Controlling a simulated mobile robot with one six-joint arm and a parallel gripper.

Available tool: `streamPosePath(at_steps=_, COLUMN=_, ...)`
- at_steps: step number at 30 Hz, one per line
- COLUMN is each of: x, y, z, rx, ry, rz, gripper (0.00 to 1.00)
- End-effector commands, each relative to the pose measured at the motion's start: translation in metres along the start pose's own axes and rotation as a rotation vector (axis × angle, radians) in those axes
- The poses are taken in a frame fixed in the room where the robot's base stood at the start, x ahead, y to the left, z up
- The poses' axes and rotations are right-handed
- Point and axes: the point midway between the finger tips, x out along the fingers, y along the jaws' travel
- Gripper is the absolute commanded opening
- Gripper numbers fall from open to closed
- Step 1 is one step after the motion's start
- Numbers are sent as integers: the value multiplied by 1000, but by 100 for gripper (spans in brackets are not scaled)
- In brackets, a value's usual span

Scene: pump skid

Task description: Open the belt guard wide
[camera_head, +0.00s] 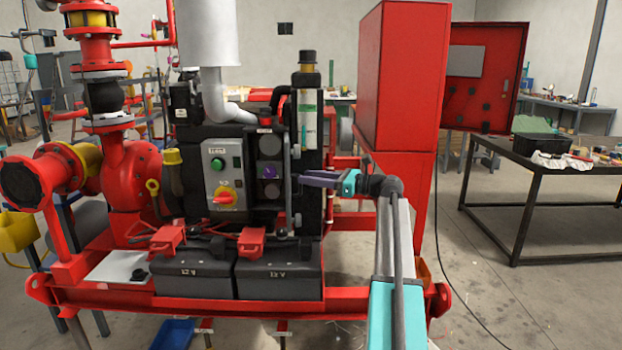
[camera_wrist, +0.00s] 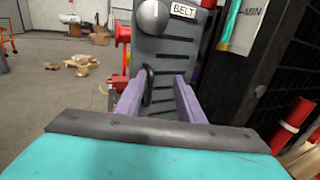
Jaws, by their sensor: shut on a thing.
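The belt guard (camera_wrist: 170,52) is a dark grey slotted panel with a "BELT" label and a round grey boss, in the wrist view. In the head view the guard (camera_head: 289,178) looks like a narrow, nearly edge-on strip at the right of the engine's dark front, apparently swung outward. Its exact angle is hard to tell. My gripper (camera_head: 303,180) reaches it from the right, with purple fingers. In the wrist view my gripper (camera_wrist: 160,85) is shut on the guard's black handle (camera_wrist: 148,88). The fingertips partly hide the contact.
A control panel (camera_head: 222,176) with a red and yellow switch is left of the guard. Two black batteries (camera_head: 195,275) sit below it on the red skid (camera_head: 110,305). A tall red cabinet (camera_head: 402,90) stands close on the right. Open floor (camera_head: 520,300) lies at front right.

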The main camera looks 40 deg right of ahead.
Motion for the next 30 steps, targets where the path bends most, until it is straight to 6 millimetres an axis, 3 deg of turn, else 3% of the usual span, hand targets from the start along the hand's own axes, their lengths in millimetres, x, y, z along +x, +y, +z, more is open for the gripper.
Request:
streamPosePath(at_steps=21, x=-105, y=2, z=1, rx=-2, ry=1, rz=3, gripper=28)
streamPosePath(at_steps=30, x=-130, y=3, z=2, rx=-2, ry=0, rz=8, gripper=28)
